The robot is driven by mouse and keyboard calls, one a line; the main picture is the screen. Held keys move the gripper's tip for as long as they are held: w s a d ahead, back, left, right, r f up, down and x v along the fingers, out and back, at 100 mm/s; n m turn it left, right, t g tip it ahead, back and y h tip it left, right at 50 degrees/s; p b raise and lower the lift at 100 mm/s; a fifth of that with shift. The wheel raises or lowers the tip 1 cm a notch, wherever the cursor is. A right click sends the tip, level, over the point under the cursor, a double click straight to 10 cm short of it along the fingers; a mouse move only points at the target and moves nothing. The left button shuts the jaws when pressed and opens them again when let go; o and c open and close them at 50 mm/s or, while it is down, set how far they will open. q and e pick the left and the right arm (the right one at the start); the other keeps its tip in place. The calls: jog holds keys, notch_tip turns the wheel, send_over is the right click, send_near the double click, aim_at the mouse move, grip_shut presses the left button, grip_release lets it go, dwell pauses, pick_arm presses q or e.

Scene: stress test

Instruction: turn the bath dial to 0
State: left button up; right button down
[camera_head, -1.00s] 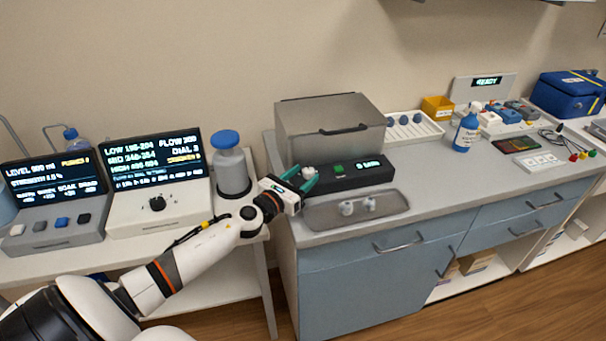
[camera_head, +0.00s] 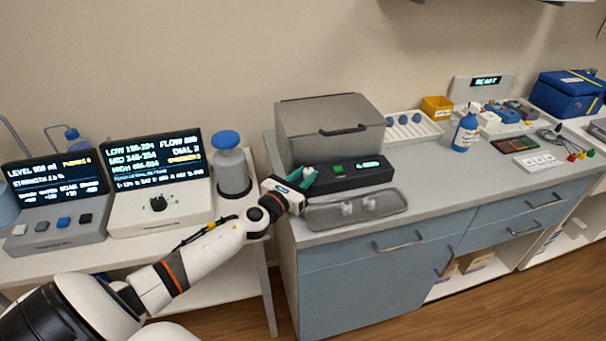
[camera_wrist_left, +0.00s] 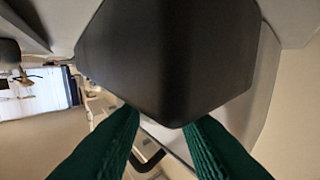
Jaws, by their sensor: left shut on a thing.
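The bath is a grey lidded box (camera_head: 330,125) with a black control panel (camera_head: 350,178) in front, on the left end of the counter. The panel carries a green button (camera_head: 339,169) and a small lit display (camera_head: 368,164), too blurred to read. The pale bath dial (camera_head: 308,171) is at the panel's left end, largely covered by my gripper. My left gripper (camera_head: 305,178) is shut on the dial, its green fingers on either side. In the left wrist view the green fingers (camera_wrist_left: 160,140) run up to a large dark shape, and the dial cannot be made out.
A grey tray (camera_head: 385,208) with two small pale pieces lies before the panel. A blue-capped bottle (camera_head: 232,168) stands left of the bath. Two consoles with screens, one with a black knob (camera_head: 158,203), stand further left. The counter right of the tray is clear.

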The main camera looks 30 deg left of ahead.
pick_arm(q)
jog(key=y+p, duration=0.1)
jog(key=n+y+p, duration=0.2)
jog(key=shift+d+r+y, duration=0.25)
jog(key=shift+d+y, duration=0.05)
jog(key=shift+d+n+g+y+p, duration=0.1)
jog(key=shift+n+g+y+p, duration=0.2)
jog(key=shift+n+y, duration=0.25)
jog(key=n+y, duration=0.1)
jog(key=y+p, duration=0.1)
jog(key=shift+w+d+f+n+g+y, duration=0.15)
jog(key=shift+d+n+g+y, duration=0.05)
jog(key=shift+n+g+y, duration=0.2)
jog(key=n+y, duration=0.1)
jog(key=g+y, duration=0.1)
jog(key=n+g+y, duration=0.1)
jog(key=shift+w+d+f+n+y, duration=0.15)
jog(key=shift+d+n+y, duration=0.1)
jog(key=shift+n, duration=0.1)
jog(key=n+g+y, duration=0.1)
jog(key=n+g+y+b, duration=0.1)
jog(key=g+y, duration=0.1)
jog(key=shift+w+d+n, duration=0.15)
jog(key=shift+w+n, duration=0.05)
jog(key=shift+n, duration=0.1)
jog(key=shift+n+g+y+b, duration=0.45)
jog(key=shift+n+g+y, duration=0.05)
jog(key=shift+g+y, duration=0.1)
